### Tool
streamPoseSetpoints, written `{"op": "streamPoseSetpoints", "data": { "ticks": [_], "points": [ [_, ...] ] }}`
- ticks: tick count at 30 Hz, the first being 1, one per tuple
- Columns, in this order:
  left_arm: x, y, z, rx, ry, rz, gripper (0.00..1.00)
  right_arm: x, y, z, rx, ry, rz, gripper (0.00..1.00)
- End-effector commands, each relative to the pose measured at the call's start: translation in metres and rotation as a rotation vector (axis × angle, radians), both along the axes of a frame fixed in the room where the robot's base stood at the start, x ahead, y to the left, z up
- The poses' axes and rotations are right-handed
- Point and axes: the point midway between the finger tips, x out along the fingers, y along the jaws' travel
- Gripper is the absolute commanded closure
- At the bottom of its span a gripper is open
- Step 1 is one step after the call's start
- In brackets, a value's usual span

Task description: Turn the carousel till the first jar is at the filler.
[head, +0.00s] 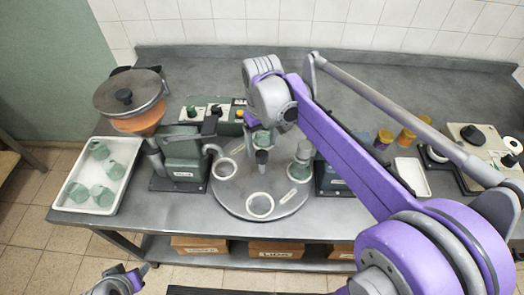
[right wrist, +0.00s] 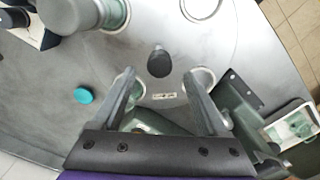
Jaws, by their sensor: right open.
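The grey carousel (head: 235,196) stands mid-bench with a dark central knob (head: 262,158); the knob also shows in the right wrist view (right wrist: 160,62). White-ringed places are empty at its front (head: 260,206) and its left (head: 224,168), beside the filler (head: 182,155). A green jar (head: 301,171) sits at the right under a grey cylinder. Another green glassy jar (head: 262,138) shows at the back, partly hidden by my right wrist. My right gripper (right wrist: 163,97) is open over the carousel, behind the knob. My left gripper (head: 140,275) is low at the left, apart from the bench, its jaws unclear.
A white tray (head: 67,200) with several green jars is at the left. A teal lid (right wrist: 83,96) lies near the carousel. Boxes (head: 276,249) sit below.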

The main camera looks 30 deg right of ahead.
Motion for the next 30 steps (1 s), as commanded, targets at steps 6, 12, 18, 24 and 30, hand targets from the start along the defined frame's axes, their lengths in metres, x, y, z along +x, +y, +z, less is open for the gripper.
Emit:
{"op": "streamPoseSetpoints", "data": {
  "ticks": [6, 12, 18, 24, 30],
  "points": [
    [-0.001, 0.000, -0.003, 0.000, 0.002, 0.000, 0.50, 0.000, 0.000, -0.033, 0.000, 0.000, 0.000, 0.23],
    [-0.001, 0.000, -0.004, 0.000, 0.003, 0.000, 0.50, 0.000, 0.000, -0.042, 0.000, -0.001, 0.000, 0.23],
    [-0.001, 0.000, -0.003, 0.000, 0.002, 0.000, 0.50, 0.000, 0.000, -0.042, 0.000, -0.001, 0.000, 0.23],
    [-0.001, 0.000, -0.003, 0.000, 0.003, 0.000, 0.50, 0.000, 0.000, -0.042, 0.000, -0.001, 0.000, 0.54],
    [-0.001, 0.000, -0.003, 0.000, 0.003, 0.000, 0.50, 0.000, 0.000, -0.042, 0.000, -0.001, 0.000, 0.90]
  ]
}}
